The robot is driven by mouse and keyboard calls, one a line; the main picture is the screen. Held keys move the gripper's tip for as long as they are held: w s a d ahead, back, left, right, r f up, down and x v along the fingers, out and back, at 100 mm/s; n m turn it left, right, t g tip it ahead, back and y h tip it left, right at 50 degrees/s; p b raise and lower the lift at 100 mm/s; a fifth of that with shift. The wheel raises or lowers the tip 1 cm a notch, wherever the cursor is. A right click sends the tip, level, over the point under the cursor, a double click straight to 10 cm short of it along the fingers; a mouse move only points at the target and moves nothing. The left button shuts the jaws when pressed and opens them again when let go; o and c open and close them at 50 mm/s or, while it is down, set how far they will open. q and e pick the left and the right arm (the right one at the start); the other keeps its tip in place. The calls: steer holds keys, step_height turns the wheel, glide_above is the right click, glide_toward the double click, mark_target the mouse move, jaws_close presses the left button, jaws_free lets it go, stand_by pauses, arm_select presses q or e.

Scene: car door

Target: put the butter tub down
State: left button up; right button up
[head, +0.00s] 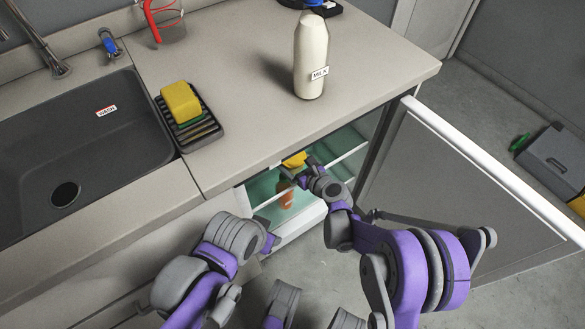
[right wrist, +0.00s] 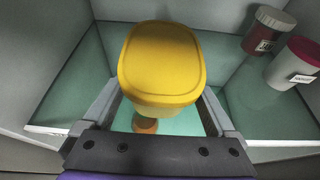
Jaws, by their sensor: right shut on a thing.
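The yellow butter tub (right wrist: 162,62) is between the fingers of my right gripper (right wrist: 160,112), which is shut on it. In the head view, the tub (head: 294,159) shows just inside the open fridge under the counter, with my right gripper (head: 302,174) at it. The tub is over a teal glass shelf (right wrist: 265,112); I cannot tell whether it touches the shelf. My left arm is low in the head view, outside the fridge; its gripper's fingers cannot be made out.
Two jars, one dark red (right wrist: 268,30) and one with a pale label (right wrist: 295,63), stand right of the tub. An orange item (head: 285,192) is lower in the fridge. The open fridge door (head: 455,175) is at right. A milk bottle (head: 311,55) stands on the counter.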

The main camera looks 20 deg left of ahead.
steer(key=shift+a+f+b, duration=0.15)
steer(key=shift+f+b, duration=0.5)
steer(key=shift+f, duration=1.3)
steer(key=shift+f, duration=0.1)
steer(key=o, duration=1.3)
steer(key=shift+r, duration=0.2)
steer(key=p+v, duration=0.1)
steer(key=v, duration=1.1)
steer(key=shift+p, duration=0.35)
